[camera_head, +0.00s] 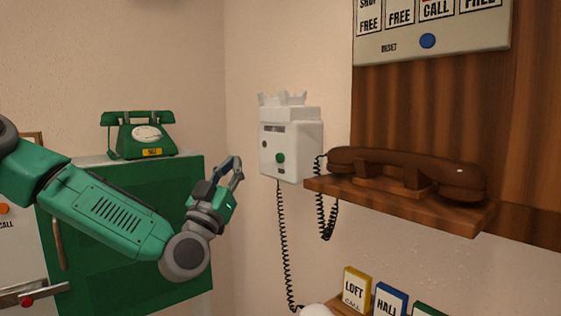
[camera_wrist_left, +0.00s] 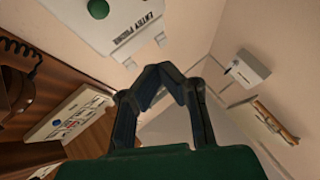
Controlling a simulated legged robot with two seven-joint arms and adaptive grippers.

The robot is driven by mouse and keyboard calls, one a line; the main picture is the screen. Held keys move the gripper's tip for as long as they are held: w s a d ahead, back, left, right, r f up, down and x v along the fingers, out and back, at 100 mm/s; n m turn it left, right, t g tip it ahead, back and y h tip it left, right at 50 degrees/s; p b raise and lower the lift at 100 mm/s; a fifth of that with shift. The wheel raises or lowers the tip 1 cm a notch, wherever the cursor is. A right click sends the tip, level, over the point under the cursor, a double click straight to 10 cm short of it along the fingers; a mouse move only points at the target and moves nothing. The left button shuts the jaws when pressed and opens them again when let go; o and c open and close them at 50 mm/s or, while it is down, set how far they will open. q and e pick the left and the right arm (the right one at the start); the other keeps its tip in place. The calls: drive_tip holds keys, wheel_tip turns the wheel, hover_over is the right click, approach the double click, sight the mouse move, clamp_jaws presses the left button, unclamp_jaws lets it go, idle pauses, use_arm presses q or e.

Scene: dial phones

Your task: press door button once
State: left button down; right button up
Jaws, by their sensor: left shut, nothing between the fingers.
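A white entry phone (camera_head: 304,140) hangs on the wall in the middle of the head view, with a round green button (camera_head: 281,158) on its front. The entry phone (camera_wrist_left: 135,30) also shows at the top of the left wrist view, with its printed label upside down and the green button (camera_wrist_left: 98,8) near the top edge. My left gripper (camera_head: 239,170) is shut and empty, a little to the left of the entry phone and apart from the button. Its fingertips (camera_wrist_left: 160,70) meet in the middle of the left wrist view. My right gripper is not in view.
A brown handset (camera_head: 405,174) lies on a wooden shelf (camera_head: 400,205) right of the entry phone. Black coiled cords (camera_head: 283,240) hang below. A green dial phone (camera_head: 140,135) sits on a green cabinet (camera_head: 110,205) behind my left arm. A panel with a blue button (camera_head: 428,41) is upper right.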

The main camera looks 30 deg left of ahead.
sight(280, 158)
use_arm(q)
drive_tip(key=shift+a+f, duration=0.1)
drive_tip(key=w+d, duration=0.1)
drive_tip(key=w, duration=0.1)
drive_tip(key=w+d+b, duration=0.1)
drive_tip(key=w, duration=0.2)
drive_tip(key=w+d+b, duration=0.1)
drive_tip(key=w, duration=0.2)
drive_tip(key=shift+w+d, duration=0.1)
drive_tip(key=shift+d, duration=0.1)
drive_tip(key=shift+d, duration=0.1)
idle(1.3)
drive_tip(key=shift+w+d, duration=0.15)
drive_tip(key=shift+w, duration=0.15)
drive_tip(key=shift+w+d, duration=0.1)
drive_tip(key=shift+w, duration=0.25)
idle(0.6)
idle(0.3)
drive_tip(key=shift+s+a, duration=0.3)
drive_tip(key=shift+s, duration=0.45)
